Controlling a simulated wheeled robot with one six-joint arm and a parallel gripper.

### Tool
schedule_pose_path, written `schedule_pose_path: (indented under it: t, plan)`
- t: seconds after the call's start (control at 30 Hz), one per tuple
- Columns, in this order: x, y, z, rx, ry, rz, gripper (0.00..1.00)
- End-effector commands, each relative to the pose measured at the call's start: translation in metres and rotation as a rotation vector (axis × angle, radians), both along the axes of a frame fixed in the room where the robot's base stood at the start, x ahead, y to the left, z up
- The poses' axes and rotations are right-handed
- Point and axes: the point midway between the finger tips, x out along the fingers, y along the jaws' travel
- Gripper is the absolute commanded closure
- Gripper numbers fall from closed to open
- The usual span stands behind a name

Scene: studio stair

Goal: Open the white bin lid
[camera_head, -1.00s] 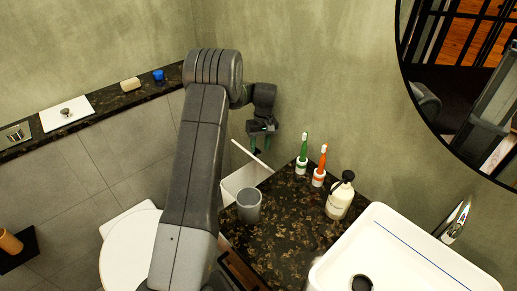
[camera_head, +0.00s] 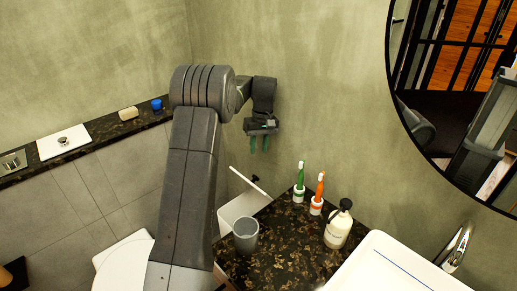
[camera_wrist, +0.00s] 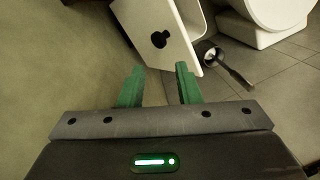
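The white bin (camera_head: 233,211) stands on the far side of the dark counter, partly hidden by the counter and a grey cup. Its white lid (camera_head: 249,183) is tilted up, seen nearly edge-on, with a black knob (camera_head: 256,178) on its wall-facing side. In the wrist view the lid (camera_wrist: 172,58) shows its face and the black knob (camera_wrist: 160,40), beyond my fingertips; part of the bin shows behind it. My gripper (camera_head: 259,150) hangs above the lid, apart from it. In the wrist view my gripper (camera_wrist: 160,68) has its green fingers apart, with nothing held.
A round mirror (camera_head: 450,100) hangs right. A toilet brush (camera_wrist: 230,68) is near the bin. The wall stands close behind my gripper.

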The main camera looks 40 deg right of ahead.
Motion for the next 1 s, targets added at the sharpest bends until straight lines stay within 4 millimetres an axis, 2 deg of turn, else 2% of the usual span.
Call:
schedule_pose_path:
  t: [0.03, 0.13, 0.4, 0.63, 0.8, 1.0]
  plan:
    - [0.000, 0.001, -0.002, 0.000, 0.005, 0.002, 0.80]
    - [-0.006, 0.005, -0.011, -0.010, 0.049, 0.014, 1.00]
    - [-0.050, 0.031, -0.061, -0.129, 0.406, 0.156, 1.00]
    - [-0.078, 0.049, -0.084, -0.295, 0.716, 0.368, 1.00]
    - [-0.081, 0.062, -0.092, -0.438, 0.899, 0.570, 1.00]
    - [-0.069, 0.083, -0.103, -0.614, 1.058, 0.845, 1.00]
